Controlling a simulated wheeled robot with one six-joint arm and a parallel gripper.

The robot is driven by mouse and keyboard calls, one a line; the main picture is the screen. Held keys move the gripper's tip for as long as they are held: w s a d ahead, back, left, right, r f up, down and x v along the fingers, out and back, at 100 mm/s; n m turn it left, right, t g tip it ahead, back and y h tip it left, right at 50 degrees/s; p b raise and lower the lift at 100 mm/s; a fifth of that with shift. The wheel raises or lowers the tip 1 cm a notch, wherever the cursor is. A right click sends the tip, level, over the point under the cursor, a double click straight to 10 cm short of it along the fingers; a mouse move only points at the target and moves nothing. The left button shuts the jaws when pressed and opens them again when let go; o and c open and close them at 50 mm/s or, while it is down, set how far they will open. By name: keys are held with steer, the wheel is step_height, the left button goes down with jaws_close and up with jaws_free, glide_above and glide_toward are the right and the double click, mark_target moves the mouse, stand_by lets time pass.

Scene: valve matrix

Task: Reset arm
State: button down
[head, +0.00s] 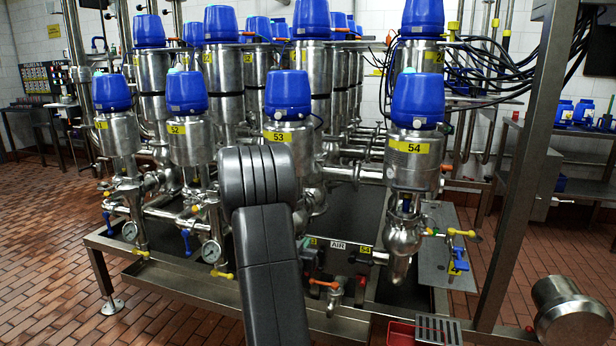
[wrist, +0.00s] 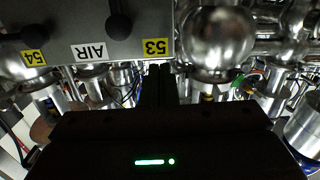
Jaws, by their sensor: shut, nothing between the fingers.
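My dark arm (head: 265,230) rises in the middle of the head view, in front of the valve matrix. My gripper is hidden in that view. In the wrist view, which looks upside down, my gripper (wrist: 160,72) shows as two dark fingers close together, with nothing seen between them. The fingers point toward a grey panel (wrist: 120,22) with yellow labels 53 and 54 and a white AIR label. A round steel valve body (wrist: 216,42) is right beside the fingertips. I cannot tell whether they touch anything.
Blue-topped valves, among them 52 (head: 187,115), 53 (head: 288,115) and 54 (head: 415,130), stand around my arm. A steel post (head: 530,160) rises at right. A red bin (head: 401,333) and a steel cylinder (head: 567,310) are low at right. Brick floor (head: 60,240) is clear at left.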

steer(key=shift+s+a+r, duration=0.15)
steer(key=shift+s+r, duration=0.15)
steer(key=shift+r, duration=0.3)
steer(key=shift+f, duration=0.15)
